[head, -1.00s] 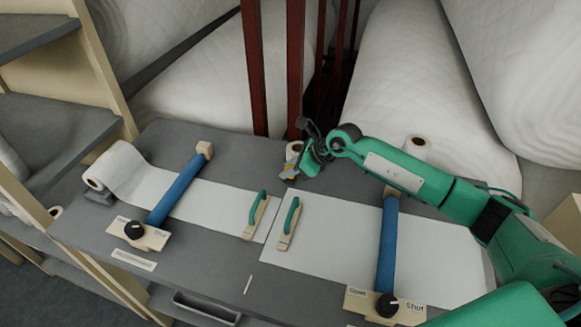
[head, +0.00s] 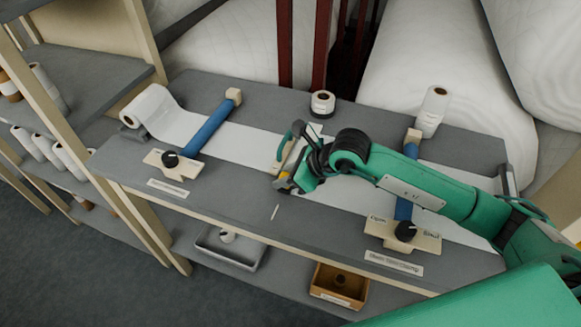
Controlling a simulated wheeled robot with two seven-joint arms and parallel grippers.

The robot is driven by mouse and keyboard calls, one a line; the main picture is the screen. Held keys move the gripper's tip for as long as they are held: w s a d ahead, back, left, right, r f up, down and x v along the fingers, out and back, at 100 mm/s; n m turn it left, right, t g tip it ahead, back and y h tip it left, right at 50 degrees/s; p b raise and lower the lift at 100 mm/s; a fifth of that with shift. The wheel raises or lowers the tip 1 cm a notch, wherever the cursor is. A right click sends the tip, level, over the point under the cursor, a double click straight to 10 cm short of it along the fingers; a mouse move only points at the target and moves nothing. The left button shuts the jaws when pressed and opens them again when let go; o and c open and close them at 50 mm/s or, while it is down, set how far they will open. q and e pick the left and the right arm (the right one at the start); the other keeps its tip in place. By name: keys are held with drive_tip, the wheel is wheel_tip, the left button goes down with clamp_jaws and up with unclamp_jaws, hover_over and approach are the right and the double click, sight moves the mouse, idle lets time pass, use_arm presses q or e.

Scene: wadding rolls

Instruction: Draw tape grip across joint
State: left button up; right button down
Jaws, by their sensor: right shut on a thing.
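My right gripper (head: 287,180) is at the near edge of the white wadding, shut on a small yellow piece, which looks like the tape grip (head: 284,183). The piece is mostly hidden by the fingers. The left white sheet (head: 235,142) runs from a roll (head: 150,108) to the joint area. The right sheet (head: 455,230) is largely behind my right arm. A green-handled wooden block (head: 284,149) stands beside the joint; the joint itself is mostly covered by my gripper. A tape roll (head: 322,103) stands at the back of the bench. My left gripper is out of view.
Blue bars (head: 207,130) with knob blocks (head: 168,163) cross the sheets at left and right (head: 403,236). A white roll (head: 433,110) stands at the back right. Below are a grey tray (head: 230,248) and a brown box (head: 338,287). The bench's front strip is mostly clear.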

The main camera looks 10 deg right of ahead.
drive_tip(key=shift+s+a, duration=0.5)
drive_tip(key=shift+s, duration=0.25)
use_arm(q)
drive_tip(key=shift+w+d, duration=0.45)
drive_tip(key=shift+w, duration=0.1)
use_arm(e)
drive_tip(key=shift+f, duration=0.1)
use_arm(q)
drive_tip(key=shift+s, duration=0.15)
use_arm(e)
drive_tip(key=c, duration=1.6)
unclamp_jaws()
drive_tip(key=shift+o, duration=0.8)
drive_tip(key=shift+s, duration=0.1)
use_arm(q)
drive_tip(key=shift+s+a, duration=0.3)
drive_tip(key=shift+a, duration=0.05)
